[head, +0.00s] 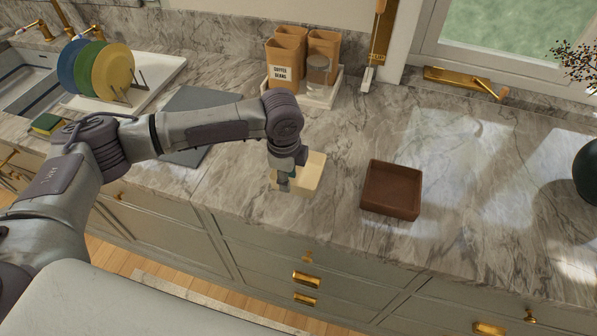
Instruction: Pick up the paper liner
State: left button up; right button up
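A small cream, box-like thing (312,172) stands on the marble counter near its front edge. It may be the paper liner or a basket with the liner in it; I cannot tell which. My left gripper (283,184) points down at its left side and overlaps it in the picture. The gripper hides part of the cream thing. The fingers are too small and covered to show whether they are open or shut, or whether they touch it. A square brown open box (392,190) stands to the right, with nothing visible inside. My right gripper is out of view.
A dish rack (150,80) with coloured plates stands at the back left beside the sink (25,80). A grey mat (200,100) lies behind my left arm. Canisters on a tray (322,99) stand at the back.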

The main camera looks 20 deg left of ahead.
aim_at(299, 172)
pick_arm(q)
notch_tip(299, 172, down, 4)
jog(key=shift+w+d+r+p, duration=0.15)
jog(key=shift+p, duration=0.65)
jog(key=shift+f, duration=0.6)
jog(key=shift+c, duration=0.8)
grip_shut()
